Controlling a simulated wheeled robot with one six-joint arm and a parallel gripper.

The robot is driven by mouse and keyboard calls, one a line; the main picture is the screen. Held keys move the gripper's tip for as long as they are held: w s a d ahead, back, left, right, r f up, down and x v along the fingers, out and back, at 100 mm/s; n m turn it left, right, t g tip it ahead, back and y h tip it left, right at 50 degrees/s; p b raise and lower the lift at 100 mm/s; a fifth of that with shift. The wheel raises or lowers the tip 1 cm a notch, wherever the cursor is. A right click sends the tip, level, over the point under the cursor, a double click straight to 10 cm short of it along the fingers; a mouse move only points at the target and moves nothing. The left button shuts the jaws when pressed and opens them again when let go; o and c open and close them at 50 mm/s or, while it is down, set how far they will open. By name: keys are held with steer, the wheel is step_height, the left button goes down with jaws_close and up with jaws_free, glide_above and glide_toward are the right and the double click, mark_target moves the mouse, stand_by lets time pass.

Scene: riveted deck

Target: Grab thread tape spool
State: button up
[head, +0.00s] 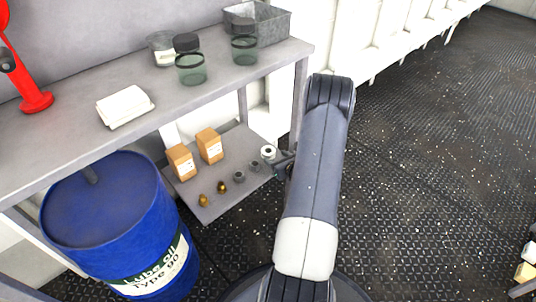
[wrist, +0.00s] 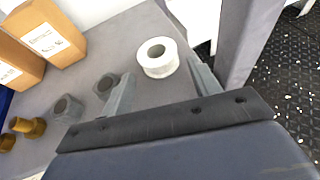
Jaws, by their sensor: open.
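The thread tape spool (wrist: 158,57) is a white ring lying flat on the grey lower shelf. In the head view the spool (head: 268,152) sits near the shelf's right end. My gripper (wrist: 160,72) is open, with one finger on each side of the view and the spool ahead, roughly between the fingertips and closer to the right one. In the head view my gripper (head: 283,160) is small and partly hidden by my arm, just right of the spool. I cannot tell whether a finger touches the spool.
Grey fittings (wrist: 67,108) and brass fittings (wrist: 28,127) stand left of the spool. Cardboard boxes (wrist: 45,35) stand behind them. A shelf post (wrist: 243,40) rises close on the right. The upper shelf (head: 75,140) overhangs, and a blue drum (head: 110,215) stands at left.

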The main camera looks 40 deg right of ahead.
mark_target(271, 154)
steer(key=b+x, duration=0.1)
steer(key=x, duration=0.3)
steer(key=shift+w, duration=0.4)
steer(key=c, duration=0.7)
steer(key=shift+c, duration=0.2)
